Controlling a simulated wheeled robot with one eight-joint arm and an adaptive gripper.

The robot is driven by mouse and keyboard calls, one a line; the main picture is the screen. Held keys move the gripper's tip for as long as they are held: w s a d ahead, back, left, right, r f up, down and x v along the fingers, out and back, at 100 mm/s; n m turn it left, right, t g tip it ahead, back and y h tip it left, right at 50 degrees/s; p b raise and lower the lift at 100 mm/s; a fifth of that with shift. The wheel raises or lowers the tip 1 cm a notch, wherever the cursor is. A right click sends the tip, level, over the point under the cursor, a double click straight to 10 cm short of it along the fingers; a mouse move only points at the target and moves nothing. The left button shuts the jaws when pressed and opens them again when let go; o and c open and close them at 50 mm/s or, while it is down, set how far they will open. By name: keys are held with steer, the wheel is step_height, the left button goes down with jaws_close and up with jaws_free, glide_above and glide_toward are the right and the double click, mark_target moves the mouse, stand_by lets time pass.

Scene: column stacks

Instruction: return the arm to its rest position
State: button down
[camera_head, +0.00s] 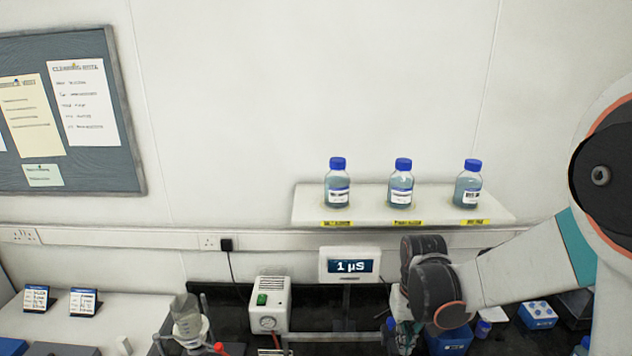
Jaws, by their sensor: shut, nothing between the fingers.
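My arm reaches in from the right edge, over the dark bench. Its wrist joints hang in front of the bench, right of the display. My gripper (399,337) points down below the wrist at the bottom of the picture, partly hidden by it and small in view. It is shut, with nothing seen held in it.
Three blue-capped bottles (337,185) stand on a white wall shelf (308,205) above the arm. A display (349,265), a white box with a gauge (270,303) and a clamped glass vessel (187,318) are left of the wrist. A blue container (450,341) and blue rack (537,315) are close to the arm.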

stand_by(0.3)
steer(key=s+b, duration=0.1)
steer(key=b, duration=0.2)
steer(key=shift+f+t, duration=0.1)
steer(key=shift+t, duration=0.2)
steer(key=s+f+t+b, duration=0.6)
steer(key=s+b, duration=0.8)
steer(key=b, duration=0.9)
step_height(320, 180, down, 3)
steer(key=shift+r+t, duration=0.15)
steer(key=shift+t, duration=0.15)
